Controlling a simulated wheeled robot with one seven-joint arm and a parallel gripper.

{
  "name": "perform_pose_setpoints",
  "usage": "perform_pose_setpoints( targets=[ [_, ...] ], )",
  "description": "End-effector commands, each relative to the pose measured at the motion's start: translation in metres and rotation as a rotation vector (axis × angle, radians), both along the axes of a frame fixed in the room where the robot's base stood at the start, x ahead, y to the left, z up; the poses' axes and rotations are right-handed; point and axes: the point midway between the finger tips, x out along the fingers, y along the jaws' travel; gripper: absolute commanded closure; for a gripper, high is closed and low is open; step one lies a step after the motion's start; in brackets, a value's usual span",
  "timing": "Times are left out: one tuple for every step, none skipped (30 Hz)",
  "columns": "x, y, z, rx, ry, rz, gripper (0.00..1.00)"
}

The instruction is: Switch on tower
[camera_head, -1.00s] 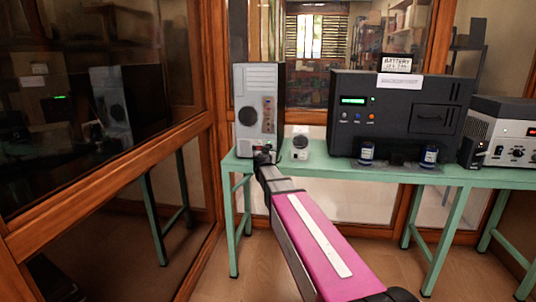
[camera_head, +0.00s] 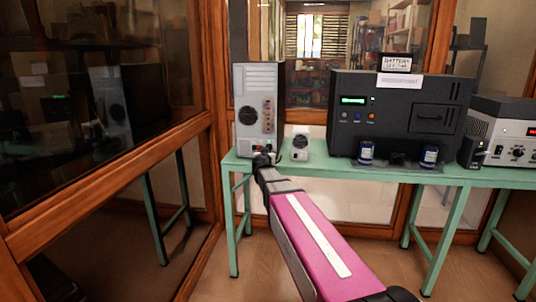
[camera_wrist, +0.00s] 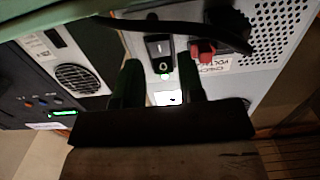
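The grey computer tower (camera_head: 257,105) stands upright at the left end of the green table. Its panel also fills the upper right of the wrist view (camera_wrist: 225,90). A black rocker switch (camera_wrist: 159,50) with a white mark shows on that panel, beside a red part (camera_wrist: 203,50) and a black cable. My gripper (camera_wrist: 158,80) is open, with a gap between its two dark fingers. The fingertips lie just below the switch in the wrist view; I cannot tell whether they touch the panel. In the head view my gripper (camera_head: 262,158) is at the tower's lower front, small and partly hidden.
A small white device (camera_head: 300,146) stands close right of the tower. A large black box (camera_head: 400,115) with a green display and a grey instrument (camera_head: 505,132) stand farther right on the green table (camera_head: 330,164). A wood-framed glass wall (camera_head: 160,165) is on the left.

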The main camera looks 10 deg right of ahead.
Motion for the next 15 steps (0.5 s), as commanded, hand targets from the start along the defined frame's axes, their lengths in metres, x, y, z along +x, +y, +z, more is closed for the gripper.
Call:
perform_pose_setpoints(
  targets=[
    [-0.012, 0.002, 0.001, 0.0, 0.0, 0.001, 0.64],
    [-0.017, 0.004, 0.001, 0.0, 0.0, 0.0, 0.64],
    [-0.025, 0.006, 0.002, 0.0, 0.0, 0.0, 0.64],
    [-0.03, 0.008, 0.002, 0.0, 0.0, 0.0, 0.64],
    [-0.036, 0.01, 0.002, 0.0, 0.0, 0.0, 0.64],
    [-0.044, 0.013, 0.003, 0.0, 0.0, 0.0, 0.64],
    [-0.049, 0.014, 0.003, 0.0, 0.0, 0.0, 0.64],
    [-0.055, 0.016, 0.004, 0.0, 0.0, 0.0, 0.64],
    [-0.061, 0.018, 0.004, 0.0, 0.0, 0.0, 0.64],
    [-0.066, 0.019, 0.005, 0.0, 0.0, 0.0, 0.64],
    [-0.07, 0.021, 0.005, 0.0, 0.0, -0.001, 0.64],
    [-0.074, 0.022, 0.005, 0.0, -0.001, -0.001, 0.64],
    [-0.077, 0.023, 0.005, 0.0, -0.001, -0.001, 0.64],
    [-0.079, 0.024, 0.005, 0.0, -0.001, -0.002, 0.64],
    [-0.08, 0.025, 0.006, 0.0, -0.001, -0.002, 0.64]
  ],
)
